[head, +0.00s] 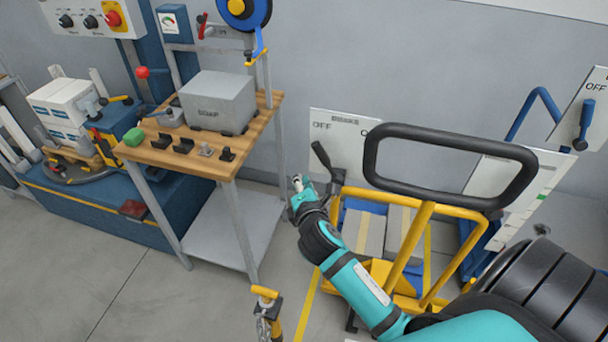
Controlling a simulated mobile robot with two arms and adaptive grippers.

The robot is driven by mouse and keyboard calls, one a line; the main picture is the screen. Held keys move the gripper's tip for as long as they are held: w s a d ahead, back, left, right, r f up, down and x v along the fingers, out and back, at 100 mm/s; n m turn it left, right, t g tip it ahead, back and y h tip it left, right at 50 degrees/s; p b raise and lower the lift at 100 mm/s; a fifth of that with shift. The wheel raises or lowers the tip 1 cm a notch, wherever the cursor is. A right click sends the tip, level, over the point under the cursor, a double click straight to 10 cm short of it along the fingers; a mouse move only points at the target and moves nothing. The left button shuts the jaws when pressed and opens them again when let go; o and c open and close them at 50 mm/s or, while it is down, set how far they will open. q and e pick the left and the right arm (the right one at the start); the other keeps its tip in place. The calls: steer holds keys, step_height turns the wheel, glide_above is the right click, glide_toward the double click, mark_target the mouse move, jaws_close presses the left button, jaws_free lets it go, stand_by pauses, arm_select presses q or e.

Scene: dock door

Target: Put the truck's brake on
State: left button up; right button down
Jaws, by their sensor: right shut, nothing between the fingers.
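The truck (415,245) is a yellow hand truck with a black loop handle (455,140), standing at the right. Its brake lever (321,156) is a dark stick left of the loop handle, tilted up and to the left, toward the word OFF. A white plate marked BRAKE (343,150) stands behind the lever, with the loop handle covering its right part. My right gripper (297,182) is shut and empty, just below and left of the lever, and looks apart from it. The lever's lower end is partly hidden. My left gripper is not in view.
A yellow-topped post with a chain (266,300) is at the lower middle. A blue lever (585,122) on another OFF plate is at far right. Floor at lower left is clear.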

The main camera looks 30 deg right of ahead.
mark_target(326, 162)
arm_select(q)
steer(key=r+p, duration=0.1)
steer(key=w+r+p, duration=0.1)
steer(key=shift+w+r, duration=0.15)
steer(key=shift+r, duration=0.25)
arm_select(e)
steer(key=w+d, duration=0.5)
steer(key=d, duration=0.1)
steer(key=shift+w, duration=0.2)
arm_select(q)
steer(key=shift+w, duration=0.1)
arm_select(e)
steer(key=shift+f, duration=0.1)
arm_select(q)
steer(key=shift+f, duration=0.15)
